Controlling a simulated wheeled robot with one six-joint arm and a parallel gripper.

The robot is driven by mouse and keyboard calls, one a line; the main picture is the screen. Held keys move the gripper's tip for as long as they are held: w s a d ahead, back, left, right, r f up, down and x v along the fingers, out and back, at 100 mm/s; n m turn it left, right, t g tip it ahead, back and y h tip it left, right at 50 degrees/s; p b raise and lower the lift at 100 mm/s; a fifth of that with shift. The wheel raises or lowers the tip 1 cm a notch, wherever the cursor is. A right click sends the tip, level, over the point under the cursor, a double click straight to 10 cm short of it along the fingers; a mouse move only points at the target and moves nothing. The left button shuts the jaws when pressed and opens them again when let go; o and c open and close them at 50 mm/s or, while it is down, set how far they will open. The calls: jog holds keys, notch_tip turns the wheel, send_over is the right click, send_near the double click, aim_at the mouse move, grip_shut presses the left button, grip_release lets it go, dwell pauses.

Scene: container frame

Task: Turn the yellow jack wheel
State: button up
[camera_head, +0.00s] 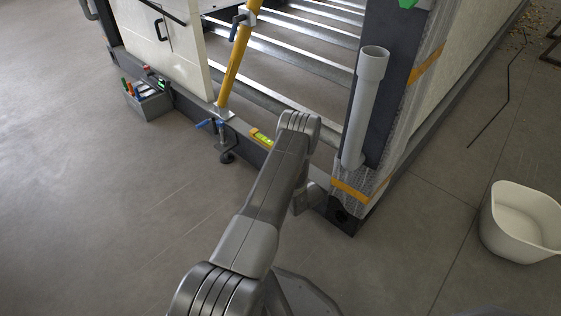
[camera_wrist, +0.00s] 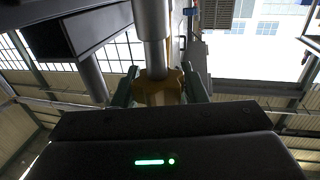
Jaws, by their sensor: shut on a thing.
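The yellow jack wheel (camera_wrist: 160,92) shows in the wrist view as a dull yellow-brown lobed piece around a grey metal post (camera_wrist: 152,35). My gripper (camera_wrist: 159,74) has its green fingers on either side of the wheel and is shut on it. My gripper's dark body hides the lower part of the wheel. In the head view my arm covers the gripper and the wheel, near the frame's front corner.
A blue-handled jack (camera_head: 225,140) stands at the frame's base, left of my arm. A yellow-green level (camera_head: 262,138) lies on the beam. A grey pipe (camera_head: 361,110) stands at the corner post. A white tub (camera_head: 520,230) is at right, a toolbox (camera_head: 148,100) at left.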

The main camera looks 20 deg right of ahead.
jog(key=shift+n+y, duration=0.4)
jog(key=shift+y, duration=0.2)
jog(key=o, duration=1)
jog(key=shift+c, duration=0.2)
jog(key=p+v, duration=0.4)
jog(key=v, duration=0.9)
jog(key=shift+s, duration=0.4)
jog(key=shift+d+r, duration=0.1)
jog(key=shift+d, duration=0.05)
